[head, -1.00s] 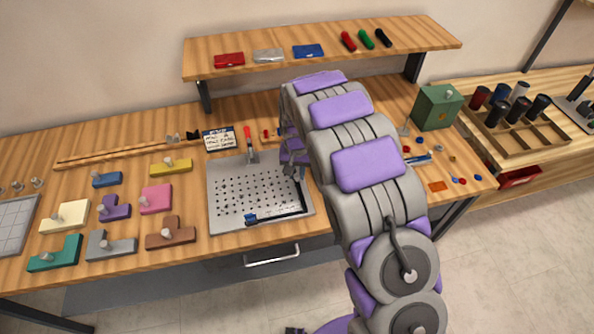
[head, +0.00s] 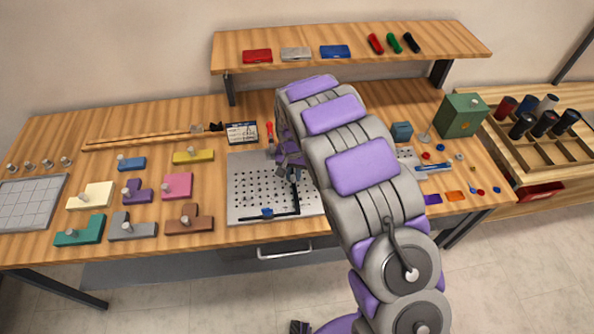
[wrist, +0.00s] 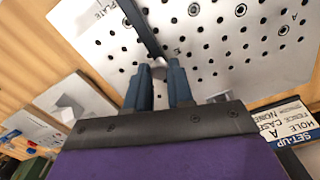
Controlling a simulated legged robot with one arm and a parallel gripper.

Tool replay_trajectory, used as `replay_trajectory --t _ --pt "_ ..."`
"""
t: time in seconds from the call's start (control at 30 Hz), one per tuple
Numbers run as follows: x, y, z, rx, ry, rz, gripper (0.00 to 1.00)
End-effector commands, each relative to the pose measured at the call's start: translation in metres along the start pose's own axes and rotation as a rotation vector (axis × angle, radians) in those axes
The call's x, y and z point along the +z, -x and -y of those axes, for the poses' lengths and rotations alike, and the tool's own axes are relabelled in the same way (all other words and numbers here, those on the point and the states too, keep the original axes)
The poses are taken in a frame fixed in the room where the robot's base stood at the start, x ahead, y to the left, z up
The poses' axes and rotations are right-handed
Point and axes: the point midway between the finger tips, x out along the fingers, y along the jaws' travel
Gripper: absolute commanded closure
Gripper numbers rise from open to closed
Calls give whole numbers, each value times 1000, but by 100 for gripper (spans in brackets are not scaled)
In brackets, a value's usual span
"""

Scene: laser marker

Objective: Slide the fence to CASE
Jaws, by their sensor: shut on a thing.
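The fence (head: 297,203) is a black L-shaped bar on the grey perforated plate (head: 240,177). Its long arm runs along the plate's front part past a small blue piece (head: 267,212); its other arm runs back toward my gripper (head: 288,168). In the wrist view my gripper (wrist: 163,72) has its two blue-grey fingers around the end of the dark fence bar (wrist: 143,28), shut on it. The plate shows large in the wrist view, with printed PLATE lettering and an A. I cannot make out a CASE mark on the plate.
A set-up card (head: 242,132) stands behind the plate; in the wrist view it reads hole A, fence CASE. A red-handled clamp (head: 269,128) is beside it. Coloured blocks with knobs lie left. A green box (head: 462,115) and small parts are right. My arm hides the plate's right side.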

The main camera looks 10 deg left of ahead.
Motion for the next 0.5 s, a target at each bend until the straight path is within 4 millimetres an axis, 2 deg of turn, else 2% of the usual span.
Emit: replay_trajectory --t 0.03,0.07,0.3,0.5 --pt "-1 1 0 -1 0 -3 100" --pt "-1 1 -1 -1 0 -3 76" --pt "-1 0 0 0 0 -3 53" --pt "-1 0 0 1 0 -2 52"
